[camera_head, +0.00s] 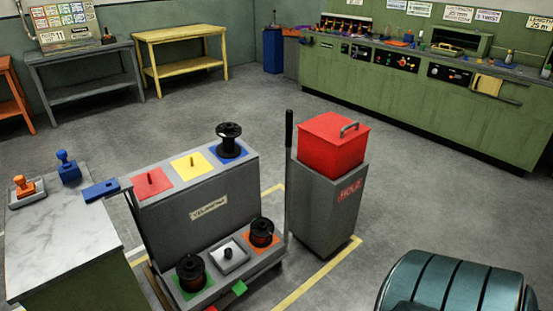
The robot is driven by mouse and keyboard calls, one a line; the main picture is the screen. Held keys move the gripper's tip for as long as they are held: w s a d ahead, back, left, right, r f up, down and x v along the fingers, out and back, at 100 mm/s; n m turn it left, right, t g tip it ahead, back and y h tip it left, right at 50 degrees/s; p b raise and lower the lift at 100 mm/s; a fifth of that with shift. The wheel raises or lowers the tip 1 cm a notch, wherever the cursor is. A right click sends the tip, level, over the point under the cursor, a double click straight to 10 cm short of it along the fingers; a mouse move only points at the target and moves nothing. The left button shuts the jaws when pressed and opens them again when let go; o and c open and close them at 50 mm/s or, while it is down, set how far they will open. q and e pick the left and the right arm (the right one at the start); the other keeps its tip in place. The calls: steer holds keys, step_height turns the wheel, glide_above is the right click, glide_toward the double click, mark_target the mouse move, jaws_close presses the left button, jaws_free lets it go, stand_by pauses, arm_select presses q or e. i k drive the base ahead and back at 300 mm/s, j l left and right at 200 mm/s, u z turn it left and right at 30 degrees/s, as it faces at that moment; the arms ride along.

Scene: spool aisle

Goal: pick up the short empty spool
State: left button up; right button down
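A grey two-level stand (222,205) is in the middle of the view. A black spool (229,142) stands upright on the blue square at its upper right; its narrow core shows and I see no winding on it. Two dark spools stand on the lower step: one (262,233) on the orange square and one (191,273) on the green square. Both look squat, with dark brownish middles; I cannot tell whether they are wound or empty. Neither of my grippers shows in this view.
Red (150,191) and yellow (194,170) squares hold only pegs. A small tray (240,262) sits between the lower spools. A grey HOLD bin (325,210) with a red box stands right, beside a black post (289,155). A marble-topped counter (70,235) is left; floor behind is clear.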

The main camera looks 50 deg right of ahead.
mark_target(262, 229)
steer(key=z, duration=1.4)
steer(key=i+l, duration=1.2)
steer(key=u, duration=1.6)
